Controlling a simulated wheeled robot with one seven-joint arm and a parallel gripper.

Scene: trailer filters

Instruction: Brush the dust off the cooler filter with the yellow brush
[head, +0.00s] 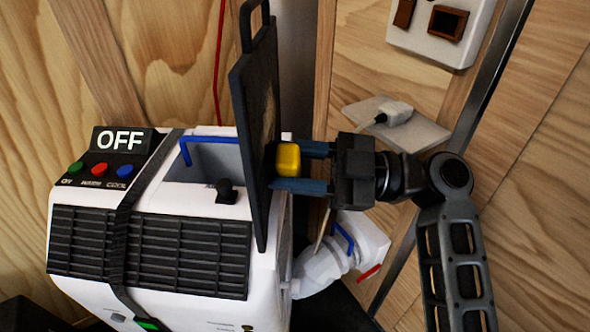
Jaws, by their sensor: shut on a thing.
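The cooler filter (250,110) is a dark flat panel with a loop handle on top, standing upright at the right side of the white cooler (190,201). I see it nearly edge-on, with a tan dusty-looking patch on its right face. My gripper (300,167) is to the right of the filter, its blue fingers pointing left. It is shut on the yellow brush (288,158), which is at or very close to the filter's right face. I cannot tell whether it touches. The brush's bristles are hidden.
The cooler's display reads OFF, and a dark strap (135,215) crosses its front. A plug (395,113) sits on a wall plate (430,135) behind my arm. Wooden walls stand close behind.

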